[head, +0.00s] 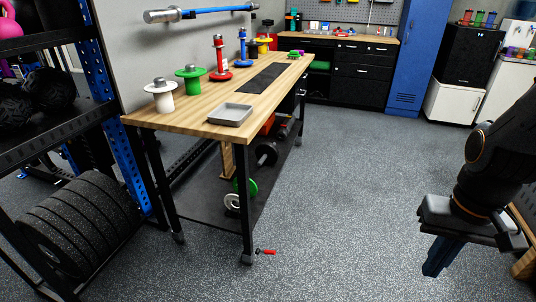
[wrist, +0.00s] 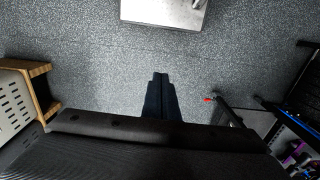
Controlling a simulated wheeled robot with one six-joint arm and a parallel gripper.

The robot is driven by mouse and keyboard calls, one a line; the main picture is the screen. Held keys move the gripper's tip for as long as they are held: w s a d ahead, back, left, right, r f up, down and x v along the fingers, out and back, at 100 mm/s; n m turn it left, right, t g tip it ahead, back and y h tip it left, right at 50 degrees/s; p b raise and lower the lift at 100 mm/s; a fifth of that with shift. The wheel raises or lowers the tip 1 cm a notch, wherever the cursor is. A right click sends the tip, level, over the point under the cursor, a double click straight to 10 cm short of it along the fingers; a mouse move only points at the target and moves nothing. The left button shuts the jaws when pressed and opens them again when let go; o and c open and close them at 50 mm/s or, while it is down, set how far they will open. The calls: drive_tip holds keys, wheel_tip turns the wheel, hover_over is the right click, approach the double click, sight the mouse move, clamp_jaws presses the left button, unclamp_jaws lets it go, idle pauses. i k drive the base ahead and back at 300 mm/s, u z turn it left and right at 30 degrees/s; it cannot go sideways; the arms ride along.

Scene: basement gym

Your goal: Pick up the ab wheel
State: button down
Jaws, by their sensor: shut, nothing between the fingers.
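I cannot pick out the ab wheel for certain in either view. A small red-ended item (head: 266,252) lies on the floor beside the front foot of the workbench; it is too small to identify, and a red spot also shows in the wrist view (wrist: 208,99). Round black, green and pale items (head: 266,153) sit on the bench's lower shelf, partly hidden by the front leg. My gripper (head: 432,272) is at the right of the head view, pointing down over bare floor, away from the bench. Its fingers are together and empty in the wrist view (wrist: 160,76).
The wooden workbench (head: 175,121) carries a grey tray (head: 230,114) and several coloured plate stands. A rack of black weight plates (head: 75,225) stands at the left. Dark cabinets (head: 345,75) and a blue locker (head: 418,60) line the back. The speckled floor between is clear.

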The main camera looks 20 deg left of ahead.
sight(266, 152)
drive_tip(key=u, duration=0.25)
drive_tip(key=i, duration=3)
drive_tip(key=z, duration=0.1)
